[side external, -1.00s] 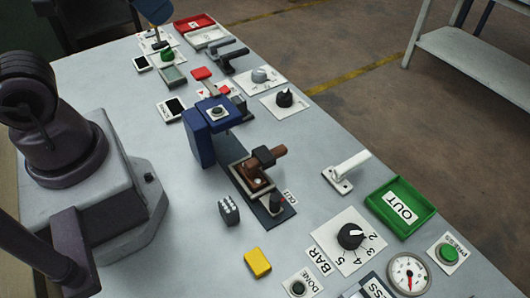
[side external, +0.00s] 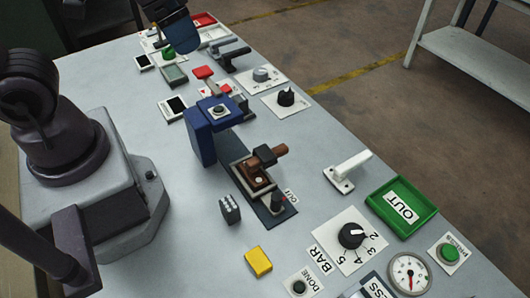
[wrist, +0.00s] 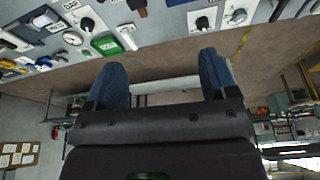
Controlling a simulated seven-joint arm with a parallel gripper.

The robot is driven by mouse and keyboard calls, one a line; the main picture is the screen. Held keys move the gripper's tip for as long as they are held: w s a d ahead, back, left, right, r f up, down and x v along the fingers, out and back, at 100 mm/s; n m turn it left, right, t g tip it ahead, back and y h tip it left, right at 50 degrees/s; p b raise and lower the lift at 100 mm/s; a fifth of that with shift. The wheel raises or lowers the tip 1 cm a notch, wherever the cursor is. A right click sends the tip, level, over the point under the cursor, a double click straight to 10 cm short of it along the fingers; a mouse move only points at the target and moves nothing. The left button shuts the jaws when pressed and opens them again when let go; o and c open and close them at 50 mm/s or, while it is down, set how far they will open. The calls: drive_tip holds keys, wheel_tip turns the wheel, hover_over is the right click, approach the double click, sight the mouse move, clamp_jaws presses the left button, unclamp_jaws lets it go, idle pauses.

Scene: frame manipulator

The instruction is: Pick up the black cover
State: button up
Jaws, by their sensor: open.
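I cannot tell for certain which thing is the black cover. One dark candidate is a small dark grey block (side external: 229,210) with pale marks on top, standing alone left of the brown fixture. My gripper (side external: 181,36) shows only partly at the top edge of the side view, over the far end of the table, well away from this block. In the wrist view my gripper (wrist: 162,66) has two blue fingers spread wide apart with nothing between them. The block is not clearly made out in the wrist view.
A blue press-like fixture (side external: 201,138) with a brown clamp (side external: 264,160) stands mid-table. A green OUT tray (side external: 388,218), a white handle (side external: 347,172), knobs, a gauge (side external: 409,275) and a yellow block (side external: 258,262) lie around it. The table's front-left middle is mostly bare.

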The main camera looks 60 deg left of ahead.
drive_tip(key=w+d+f+g, duration=0.2)
drive_tip(key=w+d+f, duration=0.15)
drive_tip(key=f, duration=0.25)
drive_tip(key=w+d+f+g, duration=0.2)
drive_tip(key=w+d+f, duration=0.15)
drive_tip(key=f, duration=0.35)
drive_tip(key=n, duration=0.1)
hover_over(262, 154)
drive_tip(key=shift+t, duration=0.3)
drive_tip(key=f, duration=0.6)
drive_tip(key=shift+w+f, duration=0.2)
drive_tip(key=shift+f, duration=0.2)
drive_tip(key=shift+s+f, duration=0.15)
drive_tip(key=shift+f, duration=1.4)
drive_tip(key=shift+s+f, duration=0.1)
drive_tip(key=shift+f, duration=1.45)
drive_tip(key=c, duration=1)
